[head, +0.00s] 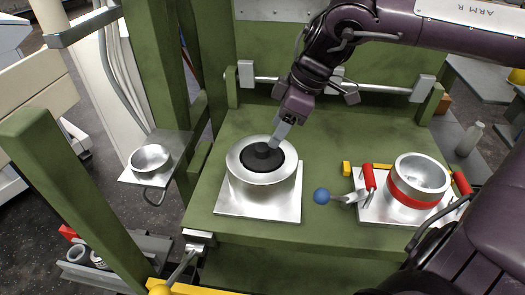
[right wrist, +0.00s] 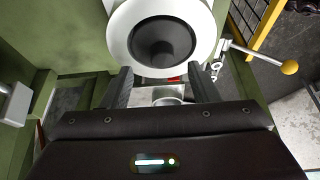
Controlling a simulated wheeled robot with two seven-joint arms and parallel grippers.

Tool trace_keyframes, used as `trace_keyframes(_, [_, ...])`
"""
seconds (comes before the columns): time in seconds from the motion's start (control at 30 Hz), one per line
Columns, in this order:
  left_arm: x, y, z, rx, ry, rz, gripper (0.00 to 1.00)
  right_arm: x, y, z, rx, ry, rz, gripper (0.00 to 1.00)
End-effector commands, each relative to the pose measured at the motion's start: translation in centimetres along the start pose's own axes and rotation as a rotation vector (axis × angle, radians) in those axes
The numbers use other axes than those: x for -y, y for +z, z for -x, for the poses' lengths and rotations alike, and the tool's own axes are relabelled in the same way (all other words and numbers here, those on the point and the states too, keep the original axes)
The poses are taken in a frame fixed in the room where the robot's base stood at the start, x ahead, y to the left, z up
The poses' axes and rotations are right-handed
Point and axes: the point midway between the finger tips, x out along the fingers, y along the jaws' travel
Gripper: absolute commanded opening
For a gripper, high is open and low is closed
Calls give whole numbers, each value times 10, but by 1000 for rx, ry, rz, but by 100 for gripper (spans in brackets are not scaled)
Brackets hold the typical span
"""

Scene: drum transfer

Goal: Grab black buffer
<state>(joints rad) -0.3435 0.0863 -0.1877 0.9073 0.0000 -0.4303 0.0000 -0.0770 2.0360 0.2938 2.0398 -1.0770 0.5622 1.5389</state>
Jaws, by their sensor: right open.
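The black buffer (head: 257,161), a dark round disc with a raised knob, sits in the top opening of a silver drum (head: 265,192) at the middle of the green table. In the right wrist view the buffer (right wrist: 163,42) shows beyond the fingertips, inside the drum's pale rim (right wrist: 118,40). My right gripper (head: 275,141) comes down from above and behind the knob, its fingertips close to it in the head view. In the right wrist view my right gripper (right wrist: 160,72) has its fingers wide apart with nothing between them. Whether a finger touches the knob is unclear. My left gripper is out of view.
The drum stands on a square silver plate (head: 230,208). To the right, a second silver container with a red band (head: 412,197) stands on a plate with red handles. A blue ball knob (head: 321,196) lies between. A metal bowl (head: 150,158) sits on a left shelf. A rail (head: 385,89) runs behind.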

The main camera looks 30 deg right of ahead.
Motion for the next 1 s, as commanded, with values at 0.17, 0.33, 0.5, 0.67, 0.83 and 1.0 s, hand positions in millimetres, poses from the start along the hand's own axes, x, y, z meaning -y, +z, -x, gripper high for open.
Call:
trace_keyframes(0.17, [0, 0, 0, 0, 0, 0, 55, 1, -2, -19, 3, -2, 0, 55])
trace_keyframes(0.33, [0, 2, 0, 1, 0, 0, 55, 2, -6, -43, 3, -4, -1, 55])
trace_keyframes(0.5, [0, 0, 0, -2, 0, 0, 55, 2, -6, -59, 1, -1, -1, 55])
trace_keyframes(0.67, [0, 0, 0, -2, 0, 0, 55, 1, -7, -60, -1, 0, 0, 55])
trace_keyframes(0.83, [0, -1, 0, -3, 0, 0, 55, 2, -7, -60, -1, 0, -1, 44])
trace_keyframes(1.0, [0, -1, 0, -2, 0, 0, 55, 2, -7, -60, -1, 0, -1, 22])
